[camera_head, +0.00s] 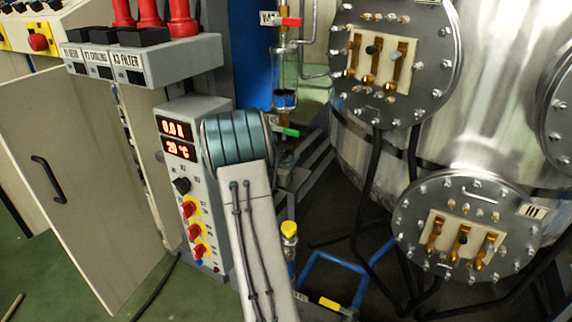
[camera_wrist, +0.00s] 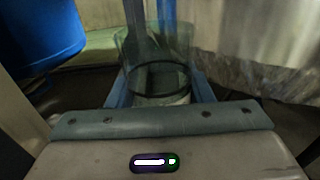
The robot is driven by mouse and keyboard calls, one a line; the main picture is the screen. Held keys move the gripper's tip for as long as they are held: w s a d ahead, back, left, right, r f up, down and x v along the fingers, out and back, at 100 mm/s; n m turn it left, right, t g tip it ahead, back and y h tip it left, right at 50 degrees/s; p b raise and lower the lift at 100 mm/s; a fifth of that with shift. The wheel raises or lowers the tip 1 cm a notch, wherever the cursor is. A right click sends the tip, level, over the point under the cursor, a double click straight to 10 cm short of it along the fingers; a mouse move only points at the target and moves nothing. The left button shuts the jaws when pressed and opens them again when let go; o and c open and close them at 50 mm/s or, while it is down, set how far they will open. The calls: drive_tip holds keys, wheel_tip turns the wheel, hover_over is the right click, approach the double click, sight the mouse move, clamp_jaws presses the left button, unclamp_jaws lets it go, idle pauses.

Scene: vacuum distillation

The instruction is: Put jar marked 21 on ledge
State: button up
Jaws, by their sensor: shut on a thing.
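A clear, greenish glass jar (camera_wrist: 155,49) stands out in front of my wrist in the wrist view, with a dark ring low in its glass. No number shows on it, so I cannot tell whether it is the jar marked 21. My gripper (camera_wrist: 160,91) is shut on this jar, with a blue-grey finger on either side. In the head view my gripper and the held jar are hidden behind my arm or out of the picture. I cannot make out for certain which surface is the ledge.
A control box (camera_head: 188,190) with red digits stands beside my arm. A large steel tank (camera_head: 500,60) with bolted round flanges fills the right. A glass tube (camera_head: 284,75) with valves hangs by a blue drum (camera_head: 250,50). Blue tubing (camera_head: 330,258) and black cables lie low.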

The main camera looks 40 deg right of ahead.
drive_tip(key=shift+a+f, duration=0.1)
drive_tip(key=shift+f, duration=0.2)
drive_tip(key=shift+f, duration=0.15)
drive_tip(key=o, duration=1.1)
drive_tip(key=shift+c, duration=0.2)
